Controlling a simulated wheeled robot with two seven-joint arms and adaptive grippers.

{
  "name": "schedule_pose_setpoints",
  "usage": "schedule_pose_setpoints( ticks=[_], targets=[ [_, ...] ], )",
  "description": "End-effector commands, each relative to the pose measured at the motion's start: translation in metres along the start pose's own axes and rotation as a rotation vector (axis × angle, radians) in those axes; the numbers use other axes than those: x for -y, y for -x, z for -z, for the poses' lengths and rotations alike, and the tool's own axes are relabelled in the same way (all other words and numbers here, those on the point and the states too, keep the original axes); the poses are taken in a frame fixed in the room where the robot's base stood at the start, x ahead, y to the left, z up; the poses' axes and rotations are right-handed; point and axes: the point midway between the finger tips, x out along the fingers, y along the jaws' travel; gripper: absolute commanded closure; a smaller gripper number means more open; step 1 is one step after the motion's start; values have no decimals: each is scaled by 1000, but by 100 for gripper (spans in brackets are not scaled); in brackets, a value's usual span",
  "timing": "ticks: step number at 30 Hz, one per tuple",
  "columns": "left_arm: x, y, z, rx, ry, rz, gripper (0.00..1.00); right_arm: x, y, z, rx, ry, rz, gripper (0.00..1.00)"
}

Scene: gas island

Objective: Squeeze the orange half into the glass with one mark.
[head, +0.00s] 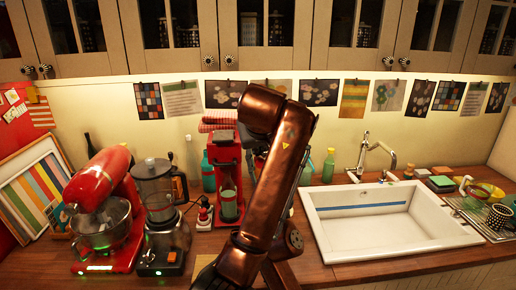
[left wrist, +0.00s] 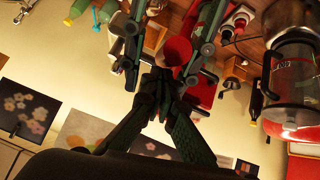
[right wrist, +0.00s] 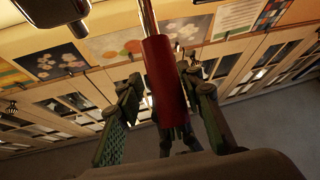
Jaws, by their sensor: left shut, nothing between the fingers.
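The red juicer press (head: 226,160) stands on the counter behind my copper left arm. A glass (head: 228,205) stands in its lower opening; its marks are too small to read. The orange half is not visible. The press's red lever handle (right wrist: 165,80) on a metal rod lies between the fingers of my right gripper (right wrist: 162,88), which looks open around it. The handle's end also shows in the left wrist view (left wrist: 176,51). My left gripper (left wrist: 156,76) is shut and empty, near the handle's end. In the head view my left arm hides most of both grippers.
A blender (head: 160,215) and a red stand mixer (head: 105,210) are left of the press. A white sink (head: 385,225) lies to the right. Green bottles (head: 329,165) stand behind the arm. Wall cabinets (head: 170,35) hang above.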

Motion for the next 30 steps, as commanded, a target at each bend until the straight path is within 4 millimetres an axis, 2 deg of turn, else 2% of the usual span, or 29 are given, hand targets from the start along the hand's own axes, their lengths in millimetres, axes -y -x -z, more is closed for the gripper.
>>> schedule_pose_setpoints(
  ticks=[11,14,24,30],
  targets=[
    [1,2,3,-8,2,-1,100,2,5,-4,5,-1,2,62],
    [1,3,3,-9,2,-1,100,1,18,-4,6,-2,1,62],
    [1,3,4,-10,2,-1,100,1,87,-3,5,-2,1,62],
    [1,3,4,-10,2,-1,100,2,113,-2,4,-2,2,62]
  ],
)
